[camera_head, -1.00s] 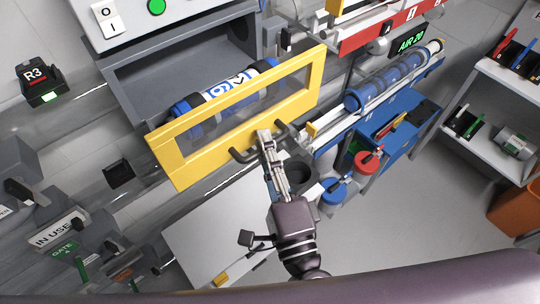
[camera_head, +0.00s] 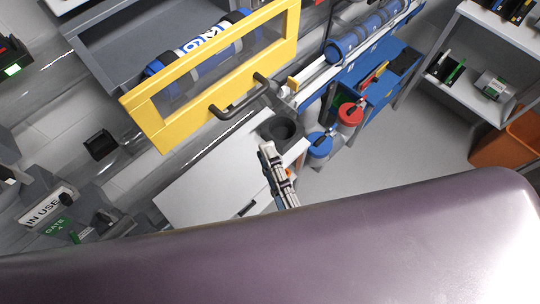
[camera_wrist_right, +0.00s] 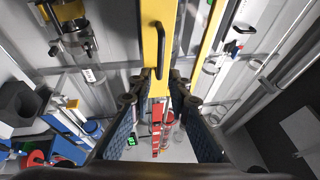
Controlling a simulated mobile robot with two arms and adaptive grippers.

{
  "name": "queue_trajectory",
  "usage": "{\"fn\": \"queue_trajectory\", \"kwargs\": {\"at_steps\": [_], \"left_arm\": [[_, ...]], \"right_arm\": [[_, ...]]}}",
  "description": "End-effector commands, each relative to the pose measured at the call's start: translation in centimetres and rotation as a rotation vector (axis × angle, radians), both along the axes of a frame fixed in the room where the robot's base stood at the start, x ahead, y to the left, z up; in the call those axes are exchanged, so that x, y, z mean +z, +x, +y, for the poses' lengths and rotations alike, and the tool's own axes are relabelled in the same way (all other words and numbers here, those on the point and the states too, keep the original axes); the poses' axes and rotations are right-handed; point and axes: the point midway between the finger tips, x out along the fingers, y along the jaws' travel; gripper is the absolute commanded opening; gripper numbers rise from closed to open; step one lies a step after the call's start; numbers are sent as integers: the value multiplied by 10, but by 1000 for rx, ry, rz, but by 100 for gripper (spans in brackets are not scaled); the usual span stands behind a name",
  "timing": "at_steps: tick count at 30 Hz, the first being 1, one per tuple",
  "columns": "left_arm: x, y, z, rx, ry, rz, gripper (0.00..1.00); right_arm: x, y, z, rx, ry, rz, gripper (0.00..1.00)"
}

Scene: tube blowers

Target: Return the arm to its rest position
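My right gripper (camera_head: 268,150) is below the yellow-framed door (camera_head: 160,122), apart from its dark bar handle (camera_head: 240,103). In the head view I see its fingers edge-on. In the right wrist view, its two fingers (camera_wrist_right: 160,112) stand apart with nothing between them, so it is open and empty. The yellow frame and dark handle (camera_wrist_right: 172,62) show beyond the fingertips there. My left gripper is in no view. Much of my right arm is hidden behind my own purple body part at the bottom.
A blue-and-white tube (camera_head: 200,45) lies behind the door window. Open floor (camera_head: 400,150) lies further right.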

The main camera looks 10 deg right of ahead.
Motion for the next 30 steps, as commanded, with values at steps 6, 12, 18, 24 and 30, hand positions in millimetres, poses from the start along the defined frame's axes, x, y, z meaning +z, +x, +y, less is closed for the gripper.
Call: {"fn": "queue_trajectory", "kwargs": {"at_steps": [6, 12, 18, 24, 30], "left_arm": [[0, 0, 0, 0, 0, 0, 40], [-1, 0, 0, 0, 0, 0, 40], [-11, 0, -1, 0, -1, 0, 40], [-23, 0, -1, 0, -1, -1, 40], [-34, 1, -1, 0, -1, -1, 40]], "right_arm": [[0, 0, 0, 0, 0, 0, 17], [-4, 1, 2, 4, -16, -3, 17], [-80, 10, 31, 83, -283, -39, 17], [-231, 26, 44, 218, -724, -14, 17], [-381, 27, 13, 355, -1087, 109, 17]]}}
